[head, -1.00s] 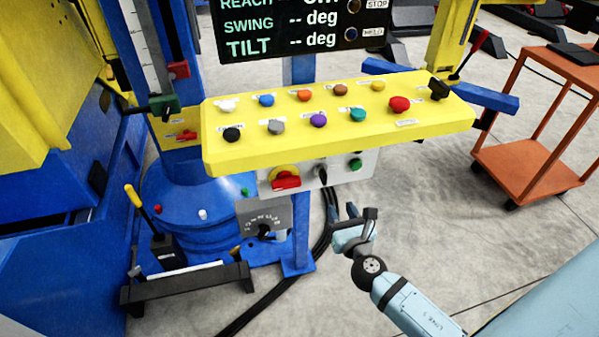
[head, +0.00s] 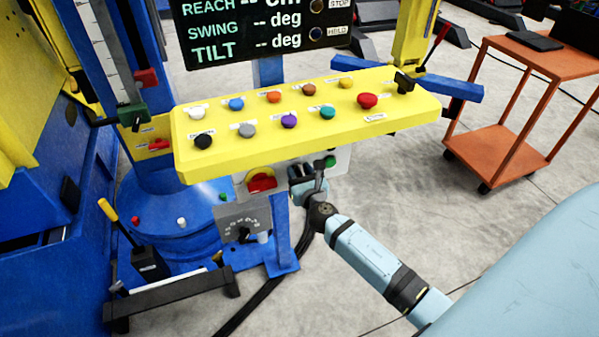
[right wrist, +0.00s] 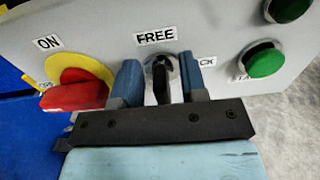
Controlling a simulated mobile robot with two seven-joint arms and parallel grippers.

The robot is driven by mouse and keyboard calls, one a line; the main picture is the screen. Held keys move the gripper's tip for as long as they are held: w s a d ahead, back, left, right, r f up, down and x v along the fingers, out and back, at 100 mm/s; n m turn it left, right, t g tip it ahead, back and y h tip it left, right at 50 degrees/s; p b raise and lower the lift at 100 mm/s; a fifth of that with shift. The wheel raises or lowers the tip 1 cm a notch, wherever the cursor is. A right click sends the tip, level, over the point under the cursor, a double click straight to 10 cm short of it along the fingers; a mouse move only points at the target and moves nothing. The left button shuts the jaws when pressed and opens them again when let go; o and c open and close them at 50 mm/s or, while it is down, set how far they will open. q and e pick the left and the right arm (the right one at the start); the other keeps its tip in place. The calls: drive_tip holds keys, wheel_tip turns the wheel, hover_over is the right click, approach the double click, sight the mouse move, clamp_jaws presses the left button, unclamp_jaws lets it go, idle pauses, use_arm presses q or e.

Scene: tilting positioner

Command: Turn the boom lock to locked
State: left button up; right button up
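The boom lock is a black selector knob (right wrist: 161,80) on a round silver base, on a grey panel in the right wrist view. Its handle stands about upright, toward the FREE label (right wrist: 156,36). A label at its right, partly covered by a finger, shows only "CK". My right gripper (right wrist: 160,82) is open, with one blue finger on each side of the knob and a small gap on both sides. In the head view my right gripper (head: 308,182) is under the yellow console and hides the knob. My left gripper is not in view.
A red rotary switch on a yellow disc (right wrist: 80,88) sits close left of the gripper. Green buttons (right wrist: 264,62) are on the right. The yellow console (head: 310,125) overhangs the panel. An orange cart (head: 510,140) stands at the right.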

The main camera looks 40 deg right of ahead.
clamp_jaws()
